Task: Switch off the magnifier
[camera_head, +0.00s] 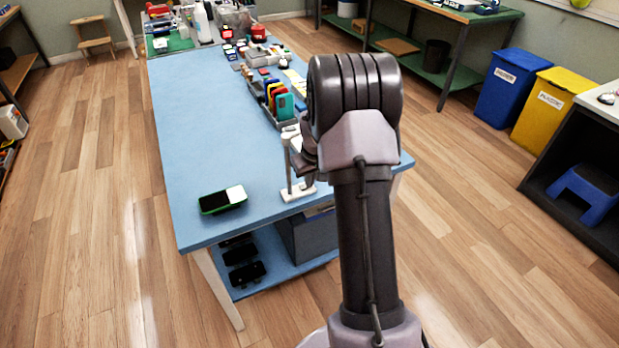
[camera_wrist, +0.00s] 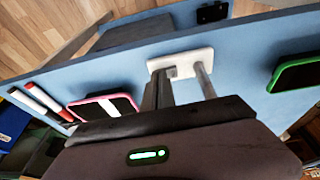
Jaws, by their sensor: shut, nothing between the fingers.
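The magnifier shows in the head view as a white stand (camera_head: 297,192) with a thin upright post, near the front right corner of the blue table. Its upper part is mostly hidden behind my arm. In the wrist view its white base (camera_wrist: 184,63) and grey post (camera_wrist: 205,82) stand beyond my gripper. My gripper (camera_wrist: 158,86) is shut and empty, its fingers just left of the post in that view; I cannot tell whether they touch it. In the head view my gripper (camera_head: 308,166) is partly hidden by my wrist, close beside the stand. No switch is clearly visible.
A green-edged phone (camera_head: 222,199) lies left of the stand on the blue table (camera_head: 190,130). A pink-edged phone (camera_wrist: 103,107) and markers (camera_wrist: 42,98) lie nearby in the wrist view. Coloured phones in a rack (camera_head: 278,100) stand behind. The table's left side is clear.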

